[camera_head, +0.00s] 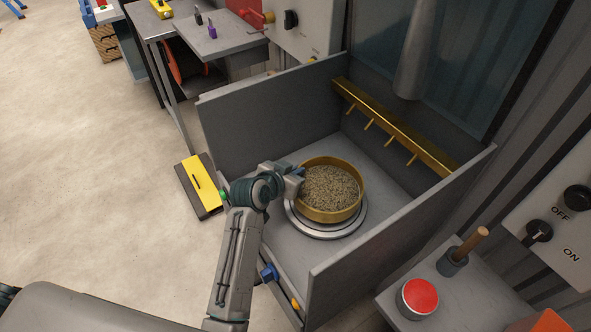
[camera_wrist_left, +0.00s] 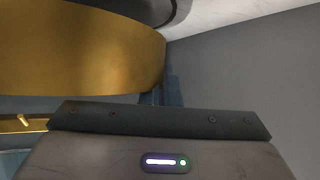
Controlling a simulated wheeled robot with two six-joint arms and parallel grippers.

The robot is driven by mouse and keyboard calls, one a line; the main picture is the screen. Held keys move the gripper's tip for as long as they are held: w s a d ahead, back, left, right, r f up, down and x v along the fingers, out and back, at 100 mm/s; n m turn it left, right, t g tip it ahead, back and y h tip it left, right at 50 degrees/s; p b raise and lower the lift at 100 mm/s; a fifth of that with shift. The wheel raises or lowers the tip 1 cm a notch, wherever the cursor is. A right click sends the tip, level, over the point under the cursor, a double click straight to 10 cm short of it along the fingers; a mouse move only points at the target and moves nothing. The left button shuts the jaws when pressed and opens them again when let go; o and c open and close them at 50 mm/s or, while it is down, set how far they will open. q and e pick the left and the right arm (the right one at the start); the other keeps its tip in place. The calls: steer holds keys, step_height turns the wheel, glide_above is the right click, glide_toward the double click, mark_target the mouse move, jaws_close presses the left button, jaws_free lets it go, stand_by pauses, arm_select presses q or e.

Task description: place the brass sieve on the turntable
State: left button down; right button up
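The brass sieve (camera_head: 330,215), a round pan full of grey-brown grains, sits at the round metal turntable (camera_head: 335,235) inside the grey open-topped booth. It looks about level and centred; whether its base touches the turntable is hard to tell. My left gripper (camera_head: 298,182) is at the sieve's left rim, its tips against or very close to the wall. The left wrist view shows the brass wall (camera_wrist_left: 85,55) large and close, with the fingers mostly hidden, so I cannot tell whether they grip it. My right gripper is not in view.
Grey booth walls (camera_head: 265,110) surround the turntable. A brass bar with short nozzles (camera_head: 395,125) runs along the back. A red button (camera_head: 419,296) and a wooden-handled tool (camera_head: 468,246) stand at right. A yellow-topped box (camera_head: 198,182) lies on the floor at left.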

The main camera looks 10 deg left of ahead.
arm_select(q)
steer(key=shift+f, duration=0.15)
steer(key=shift+f, duration=0.55)
steer(key=shift+f, duration=0.1)
steer(key=c, duration=2.1)
jaws_free()
steer(key=o, duration=0.4)
